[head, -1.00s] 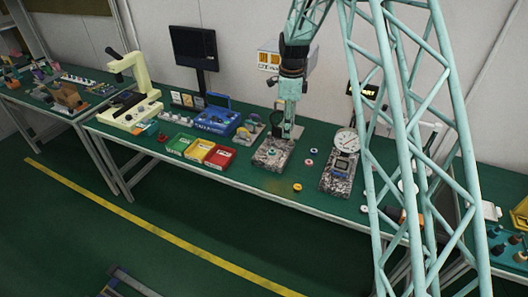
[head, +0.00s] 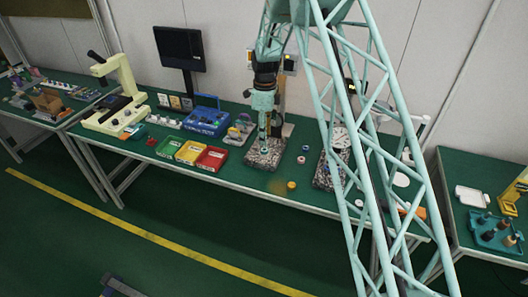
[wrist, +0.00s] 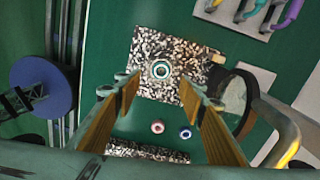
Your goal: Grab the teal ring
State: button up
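The teal ring (wrist: 161,70) lies flat on a speckled stone plate (wrist: 148,45), seen in the wrist view with a dark centre and a pale inner edge. My gripper (wrist: 162,83) is open, with its two yellow-padded fingers spread on either side of the ring's line and nothing between them. In the head view my gripper (head: 264,130) hangs just above the speckled plate (head: 254,158). The ring is small there and largely hidden by the gripper. I cannot tell the exact height left between fingertips and ring.
A dark round part on a stand (wrist: 234,100) is close to the right finger in the wrist view. Two small rings, reddish (wrist: 157,127) and blue (wrist: 185,133), lie on the green bench. Green, yellow and red trays (head: 190,151) stand left of the plate.

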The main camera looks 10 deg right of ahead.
aim_at(264, 151)
jog(key=shift+f, duration=0.15)
jog(key=shift+f, duration=1)
jog(key=shift+f, duration=0.15)
jog(key=shift+w+f+b, duration=0.15)
jog(key=shift+f+b, duration=0.15)
jog(key=shift+f, duration=2.15)
jog(key=c, duration=0.9)
